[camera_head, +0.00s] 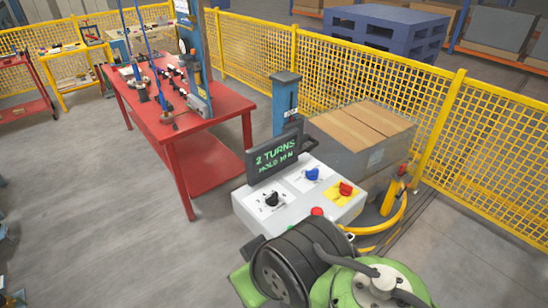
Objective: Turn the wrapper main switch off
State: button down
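A grey-white control box (262,212) stands right of centre, with a dark screen (272,158) at its back reading "2 TURNS" above a second line that looks like "HOLD 10 N". A red rotary switch (346,188) on a yellow plate sits at the right of its top; it looks like the main switch, though its label is too small to read. A black knob (271,198) and a blue knob (312,174) sit on white plates to its left. A red button (317,211) is near the front edge. My gripper is not in view.
A large carton (362,135) and yellow mesh fence (310,75) stand behind. A red workbench (180,135) stands left. The grey floor at lower left is mostly clear.

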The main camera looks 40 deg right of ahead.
aim_at(346, 190)
jog(key=z, duration=1.4)
